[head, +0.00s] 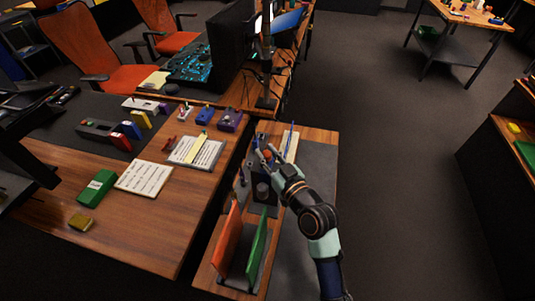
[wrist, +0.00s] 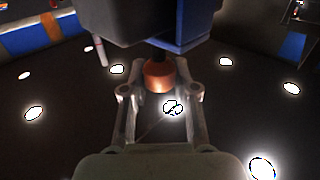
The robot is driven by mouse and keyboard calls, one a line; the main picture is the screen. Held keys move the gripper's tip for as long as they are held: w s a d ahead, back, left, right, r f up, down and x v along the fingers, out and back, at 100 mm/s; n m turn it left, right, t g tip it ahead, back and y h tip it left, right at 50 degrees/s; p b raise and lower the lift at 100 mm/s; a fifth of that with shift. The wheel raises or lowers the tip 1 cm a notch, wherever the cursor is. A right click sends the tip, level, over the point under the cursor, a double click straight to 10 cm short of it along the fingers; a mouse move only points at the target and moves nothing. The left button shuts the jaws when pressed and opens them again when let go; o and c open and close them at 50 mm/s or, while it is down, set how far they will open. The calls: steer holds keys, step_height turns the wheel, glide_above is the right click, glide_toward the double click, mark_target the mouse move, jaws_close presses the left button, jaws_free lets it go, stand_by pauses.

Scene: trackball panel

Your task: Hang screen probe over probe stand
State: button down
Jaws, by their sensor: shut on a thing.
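My gripper (head: 267,156) is over the narrow wooden side table in the head view. In the wrist view its two fingers (wrist: 158,88) stand on either side of a short orange-brown round end (wrist: 159,74), which I take to be part of the screen probe. A dark block with a blue side (wrist: 185,30) is just beyond this end; I cannot tell whether they are joined. In the head view the held piece is small and mostly hidden by the fingers. I cannot make out the probe stand for certain among the dark parts below my gripper.
An upright orange panel (head: 228,240) and a green panel (head: 257,247) stand near the table's front. A thin blue upright (head: 291,138) rises behind my gripper. The desk at left holds a green box (head: 96,188), papers (head: 143,177) and small devices. Grey mat (head: 314,190) at right is clear.

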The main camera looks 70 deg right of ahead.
steer(key=shift+f, duration=0.1)
steer(key=c, duration=0.8)
jaws_free()
steer(key=shift+f, duration=0.1)
steer(key=v, duration=1.2)
